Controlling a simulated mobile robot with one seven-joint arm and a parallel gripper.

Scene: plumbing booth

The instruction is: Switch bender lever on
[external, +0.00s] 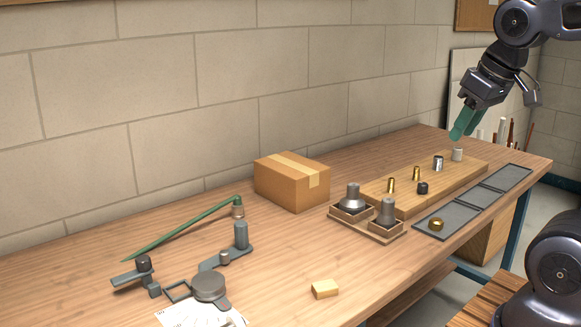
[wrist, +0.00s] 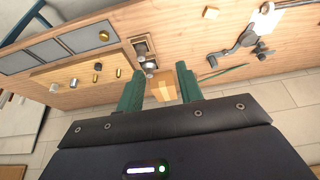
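The bender (external: 209,287) is a grey metal tool with a round disc and jointed arms, at the front left of the wooden bench; it also shows in the wrist view (wrist: 246,40) at upper right. A long green bar (external: 185,228) slants behind it, its right end by a small upright post; it also shows in the wrist view (wrist: 222,72). I cannot tell whether this bar is the bender's lever. My gripper (external: 460,130) is high over the far right end of the bench, far from the bender. Its green fingers (wrist: 160,70) are apart with nothing held.
A cardboard box (external: 292,182) stands mid-bench by the wall. A wooden board (external: 425,187) with several small fittings, a holder (external: 366,229) with two grey parts and grey trays (external: 447,221) fill the right side. A small yellowish block (external: 325,289) lies near the front edge.

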